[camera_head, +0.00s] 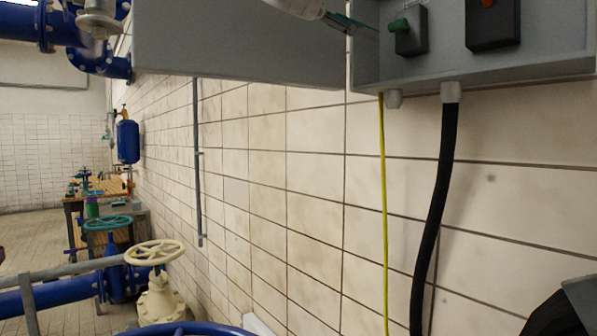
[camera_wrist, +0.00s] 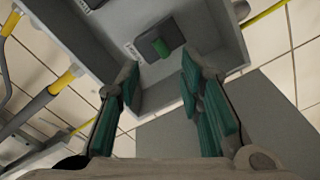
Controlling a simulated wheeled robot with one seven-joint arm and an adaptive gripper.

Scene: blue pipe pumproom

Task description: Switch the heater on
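A grey open cabinet (camera_head: 550,45) is on the tiled wall at the upper right of the head view. Inside it is a black switch block with a green knob (camera_head: 400,25), which also shows in the wrist view (camera_wrist: 162,48). A small white label sits beside it, too small to read. My gripper (camera_wrist: 158,75) is open and empty, its teal-padded fingers pointing at the cabinet. The green knob shows beyond the gap between the fingertips, apart from them. In the head view my gripper (camera_head: 345,22) is just left of the green knob, mostly cut off by the top edge.
A larger black block with an orange-red knob (camera_head: 488,22) is right of the green one. The cabinet door (camera_head: 235,45) hangs open to the left. A yellow cable (camera_head: 384,200) and a thick black cable (camera_head: 440,190) run down. Blue pipes and handwheels (camera_head: 155,252) stand at left.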

